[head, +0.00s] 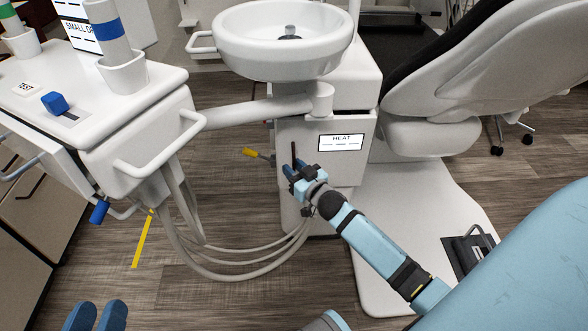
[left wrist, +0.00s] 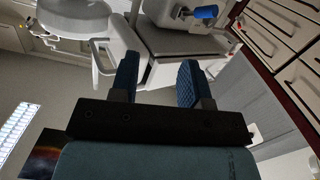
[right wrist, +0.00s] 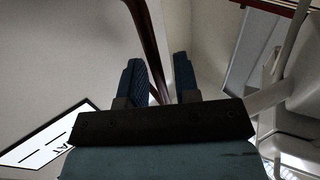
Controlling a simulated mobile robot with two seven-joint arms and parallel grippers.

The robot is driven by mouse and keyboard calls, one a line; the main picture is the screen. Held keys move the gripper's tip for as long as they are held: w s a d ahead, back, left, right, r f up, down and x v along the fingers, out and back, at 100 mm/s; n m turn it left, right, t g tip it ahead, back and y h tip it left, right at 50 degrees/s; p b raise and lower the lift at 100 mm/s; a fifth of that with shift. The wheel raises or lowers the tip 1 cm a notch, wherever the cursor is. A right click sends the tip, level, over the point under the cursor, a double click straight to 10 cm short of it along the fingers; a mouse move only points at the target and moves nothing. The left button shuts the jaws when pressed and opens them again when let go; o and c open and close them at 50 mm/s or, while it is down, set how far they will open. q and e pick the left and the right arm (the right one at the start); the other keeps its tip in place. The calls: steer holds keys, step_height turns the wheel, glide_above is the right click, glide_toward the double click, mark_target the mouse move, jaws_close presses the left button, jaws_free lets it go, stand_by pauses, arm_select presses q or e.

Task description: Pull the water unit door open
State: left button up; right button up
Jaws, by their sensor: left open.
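The water unit door (head: 325,172) is the white front panel under the basin, with a screen labelled HEAT. I see no clear gap at its edges in the head view. A dark, thin upright handle (head: 294,151) stands on its left part. My right gripper (head: 294,168) is at this handle, its fingers either side of it. In the right wrist view the dark red-brown handle (right wrist: 152,40) runs between the blue fingers (right wrist: 160,82), which sit close around it. My left gripper (head: 96,317) is open and empty at the bottom left, away from the door; it also shows in the left wrist view (left wrist: 157,80).
A white basin (head: 283,62) is above the unit. A delivery cart (head: 120,110) with hoses (head: 235,272) hangs to the left. A yellow-tipped lever (head: 250,153) sticks out left of the door. A white dental chair (head: 450,75) and its base (head: 400,240) are at right.

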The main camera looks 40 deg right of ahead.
jaws_close()
arm_select(q)
steer(key=shift+r, duration=0.15)
arm_select(e)
steer(key=shift+s, duration=0.1)
steer(key=shift+s+a+r+n+y+p, duration=0.15)
steer(key=shift+s+n+y+p, duration=0.15)
steer(key=shift+s+y+p, duration=0.35)
arm_select(q)
step_height(320, 180, up, 10)
steer(key=r+n+t+p, duration=0.1)
steer(key=t+p, duration=0.3)
steer(key=p, duration=0.3)
step_height(320, 180, down, 8)
steer(key=a+g+y+p, duration=0.2)
steer(key=g+p, duration=0.1)
steer(key=shift+s+a+n, duration=0.3)
steer(key=shift+s+a, duration=0.05)
steer(key=shift+a, duration=0.05)
arm_select(e)
steer(key=s+d+n+g+y, duration=0.4)
steer(key=s+n+g+y, duration=0.1)
steer(key=s, duration=0.7)
steer(key=s+d+n+g+y, duration=0.4)
steer(key=s+n+y, duration=0.3)
steer(key=s, duration=0.5)
steer(key=shift+s+g+y, duration=0.2)
steer(key=shift+g+y, duration=0.6)
steer(key=shift+y, duration=0.45)
steer(key=shift+d, duration=0.1)
